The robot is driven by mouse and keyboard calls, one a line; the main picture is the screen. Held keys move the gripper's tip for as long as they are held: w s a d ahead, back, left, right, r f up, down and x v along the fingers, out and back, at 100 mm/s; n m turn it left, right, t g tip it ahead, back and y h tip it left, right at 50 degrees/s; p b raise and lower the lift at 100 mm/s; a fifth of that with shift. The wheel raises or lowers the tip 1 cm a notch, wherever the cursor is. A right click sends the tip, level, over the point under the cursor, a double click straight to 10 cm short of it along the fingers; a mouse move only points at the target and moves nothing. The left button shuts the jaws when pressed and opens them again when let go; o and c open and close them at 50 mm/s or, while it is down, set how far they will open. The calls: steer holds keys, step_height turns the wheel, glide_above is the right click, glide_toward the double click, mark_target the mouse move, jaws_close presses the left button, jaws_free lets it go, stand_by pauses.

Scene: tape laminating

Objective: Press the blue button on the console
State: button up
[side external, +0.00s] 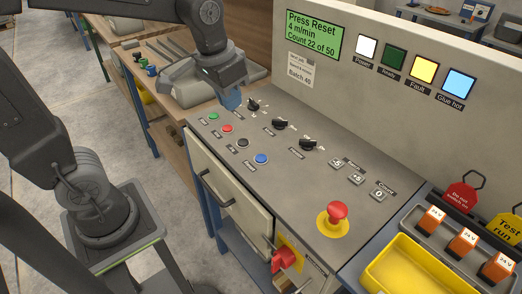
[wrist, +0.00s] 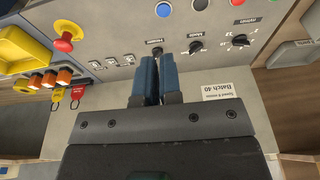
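The blue button (side external: 261,158) is the nearest of a row of buttons on the left part of the grey console (side external: 300,190). It also shows at the top edge of the wrist view (wrist: 164,10).
Green (side external: 213,116), red (side external: 227,128) and black (side external: 243,143) buttons share the row. Black knobs (side external: 279,123) stand up beside it. A red emergency stop (side external: 337,211) rises at the right. The upright panel with a green display (side external: 314,35) stands behind.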

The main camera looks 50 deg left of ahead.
mark_target(260, 158)
steer(key=w+f, duration=0.1)
steer(key=w, duration=0.1)
steer(key=w+f+g, duration=0.1)
steer(key=w+f, duration=0.1)
steer(key=w, duration=0.1)
steer(key=w+f+g, duration=0.1)
steer(key=w+f, duration=0.1)
steer(key=w, duration=0.1)
jaws_close()
steer(key=shift+s, duration=0.1)
step_height(260, 158, down, 14)
steer(key=shift+r, duration=0.1)
steer(key=shift+s+f, duration=0.15)
steer(key=shift+f, duration=0.95)
steer(key=shift+r, duration=0.1)
step_height(260, 158, up, 15)
steer(key=shift+w, duration=0.3)
steer(key=shift+s+r, duration=0.1)
